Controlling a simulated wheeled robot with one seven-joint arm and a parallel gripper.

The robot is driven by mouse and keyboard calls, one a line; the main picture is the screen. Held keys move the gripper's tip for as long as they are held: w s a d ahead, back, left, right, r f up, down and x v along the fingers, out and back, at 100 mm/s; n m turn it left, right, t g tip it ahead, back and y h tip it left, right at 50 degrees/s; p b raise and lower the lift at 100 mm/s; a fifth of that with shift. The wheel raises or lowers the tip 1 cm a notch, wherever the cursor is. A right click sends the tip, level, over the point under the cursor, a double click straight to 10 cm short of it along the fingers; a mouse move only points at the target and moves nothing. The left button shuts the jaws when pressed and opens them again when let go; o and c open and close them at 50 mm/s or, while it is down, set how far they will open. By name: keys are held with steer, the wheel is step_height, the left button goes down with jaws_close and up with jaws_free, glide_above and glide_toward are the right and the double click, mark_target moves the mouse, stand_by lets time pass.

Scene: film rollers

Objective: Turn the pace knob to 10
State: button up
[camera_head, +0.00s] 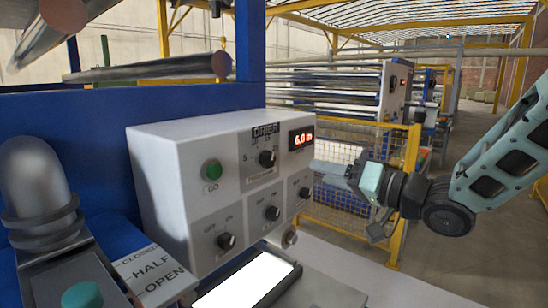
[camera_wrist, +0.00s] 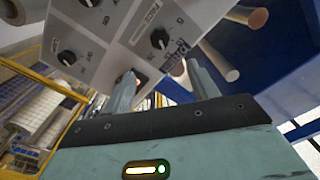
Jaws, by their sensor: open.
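The white control box (camera_head: 160,155) carries a black knob (camera_head: 267,158) under the DRIER label, with a scale beside it; I take this as the pace knob. It also shows in the wrist view (camera_wrist: 159,38), just beyond the fingertips. The red display (camera_head: 301,138) to its right seems to read about 6.0. Where the knob points is too small to tell. My gripper (camera_head: 318,167) is at the right of the box, apart from the knob. In the wrist view my gripper (camera_wrist: 160,66) has its two fingers spread, with nothing between them.
A green GO button (camera_head: 212,170) sits left of the knob. Lower knobs (camera_head: 227,241), (camera_head: 272,213) and (camera_head: 304,193) line the panel. A yellow mesh fence (camera_head: 400,195) stands behind my gripper. A glowing white panel (camera_head: 245,285) lies below the box.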

mark_target(272, 160)
steer(key=p+x, duration=0.4)
steer(key=x, duration=0.9)
steer(key=shift+r+p, duration=0.1)
steer(key=shift+p, duration=0.25)
steer(key=shift+x, duration=0.75)
steer(key=shift+c, duration=0.3)
steer(key=c, duration=0.9)
